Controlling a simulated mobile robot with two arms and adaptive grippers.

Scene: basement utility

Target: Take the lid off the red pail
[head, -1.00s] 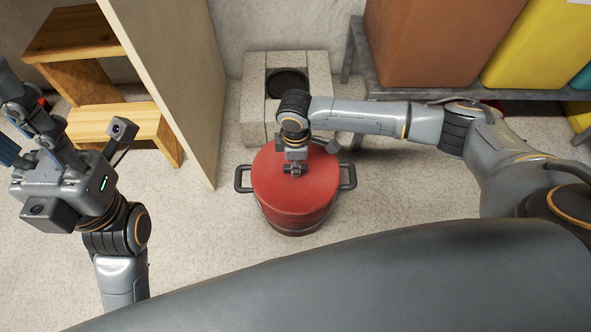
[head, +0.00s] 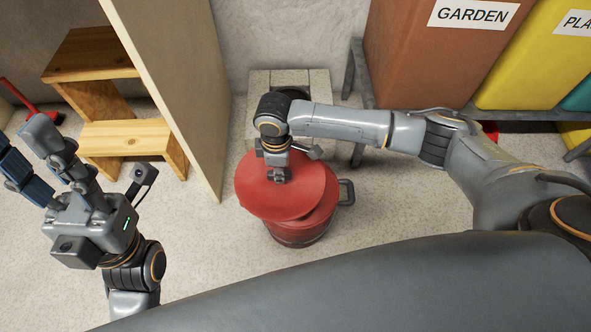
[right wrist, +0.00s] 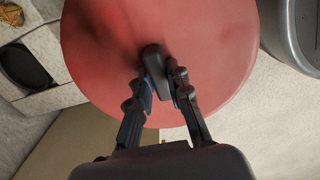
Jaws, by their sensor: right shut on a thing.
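The red pail (head: 305,236) stands on the floor in the middle of the head view, its right handle showing. The round red lid (head: 262,202) is off-centre to the left above the pail and covers much of its top. My right gripper (head: 279,179) is over the lid, shut on its dark knob. The right wrist view shows the fingers (right wrist: 164,88) around the knob (right wrist: 153,58), with the lid (right wrist: 215,55) beyond. My left gripper (head: 24,150) is open and empty at the far left, away from the pail.
A pale block (head: 316,80) with a dark round recess stands behind the pail. A beige panel (head: 175,85) and a wooden step stool (head: 125,135) are on the left. A brown GARDEN bin (head: 425,65) and a yellow bin (head: 525,65) stand on a grey rack at right.

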